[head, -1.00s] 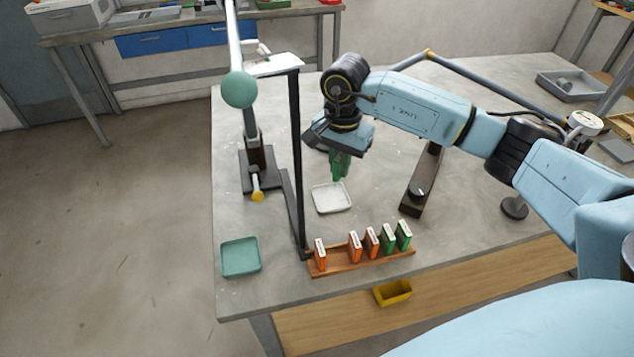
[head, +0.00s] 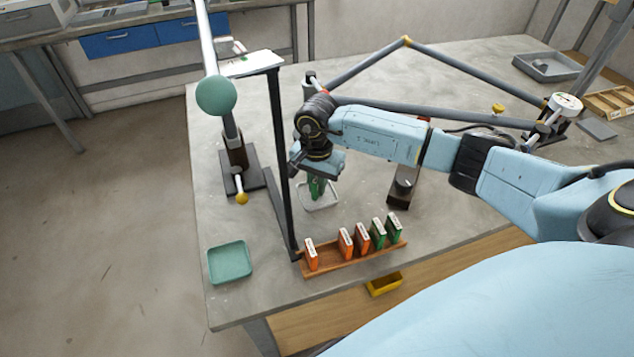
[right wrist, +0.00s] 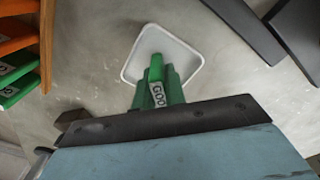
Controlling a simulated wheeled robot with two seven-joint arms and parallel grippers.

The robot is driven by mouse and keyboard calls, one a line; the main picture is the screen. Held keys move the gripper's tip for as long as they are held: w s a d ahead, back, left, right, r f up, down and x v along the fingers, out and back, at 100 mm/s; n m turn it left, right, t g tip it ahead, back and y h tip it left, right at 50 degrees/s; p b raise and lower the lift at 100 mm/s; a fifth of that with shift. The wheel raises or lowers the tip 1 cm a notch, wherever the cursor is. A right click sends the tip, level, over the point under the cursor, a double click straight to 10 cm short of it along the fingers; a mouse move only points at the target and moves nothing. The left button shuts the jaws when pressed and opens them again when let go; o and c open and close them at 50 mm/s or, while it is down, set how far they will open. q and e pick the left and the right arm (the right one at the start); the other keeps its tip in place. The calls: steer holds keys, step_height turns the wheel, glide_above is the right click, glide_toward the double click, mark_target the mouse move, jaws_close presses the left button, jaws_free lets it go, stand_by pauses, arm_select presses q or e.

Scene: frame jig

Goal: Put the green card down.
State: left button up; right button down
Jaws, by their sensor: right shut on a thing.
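My right gripper (head: 317,178) is shut on a green card (head: 317,188) and holds it upright over the white tray (head: 321,206). In the right wrist view the green card (right wrist: 157,92) stands between the fingers with a white label, in front of the white tray (right wrist: 185,50). I cannot tell whether the card's lower edge touches the tray. My left gripper is not in view.
A wooden rack (head: 350,257) near the front edge holds several orange and green cards. A teal tray (head: 230,262) lies to its left. A dark upright post (head: 281,150) stands close left of my right gripper. A dark block (head: 404,185) stands to the right.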

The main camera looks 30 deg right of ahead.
steer(key=c, duration=1.5)
jaws_free()
steer(key=shift+o, duration=0.2)
step_height(320, 180, up, 12)
steer(key=shift+r, duration=0.1)
